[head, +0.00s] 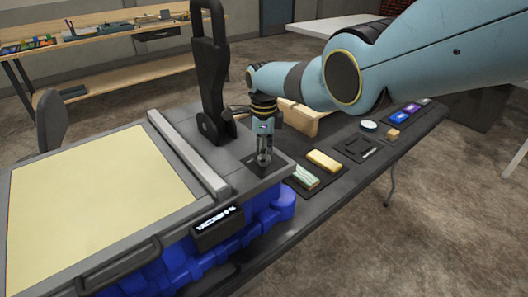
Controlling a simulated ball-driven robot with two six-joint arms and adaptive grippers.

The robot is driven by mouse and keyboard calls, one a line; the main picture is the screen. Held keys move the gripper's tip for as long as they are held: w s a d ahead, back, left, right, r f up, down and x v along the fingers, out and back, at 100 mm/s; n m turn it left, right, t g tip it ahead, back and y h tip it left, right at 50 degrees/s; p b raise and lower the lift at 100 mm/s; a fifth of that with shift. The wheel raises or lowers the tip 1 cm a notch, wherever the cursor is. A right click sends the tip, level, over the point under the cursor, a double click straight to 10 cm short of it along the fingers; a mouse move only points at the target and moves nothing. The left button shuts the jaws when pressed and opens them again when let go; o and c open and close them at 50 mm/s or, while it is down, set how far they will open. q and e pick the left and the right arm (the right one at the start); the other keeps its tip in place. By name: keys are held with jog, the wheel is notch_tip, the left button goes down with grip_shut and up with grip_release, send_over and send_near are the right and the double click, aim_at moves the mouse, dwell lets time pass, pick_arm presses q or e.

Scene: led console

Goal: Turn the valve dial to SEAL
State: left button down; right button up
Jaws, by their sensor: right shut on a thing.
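My right gripper (264,158) points straight down at a small dark plate (252,170) on the right end of the grey console (228,155). It is shut on what looks like the valve dial, which the fingers mostly hide. I cannot read the dial's marks or its pointer, so its setting cannot be told. A small black display (218,228) with white lettering is on the console's front right; its text is too small to read surely. My left gripper is not in view.
A tall black lever (210,75) stands just left of my right gripper. The console has a cream panel (80,205) and a blue lower body (180,262). A yellow block (324,161), a striped pale block (303,178) and dark trays lie on the table to the right.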

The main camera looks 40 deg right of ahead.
jog(key=shift+w+r+m, duration=0.1)
jog(key=shift+m, duration=0.2)
dwell(0.4)
jog(key=o, duration=1.2)
jog(key=shift+c, duration=0.2)
notch_tip(320, 180, up, 12)
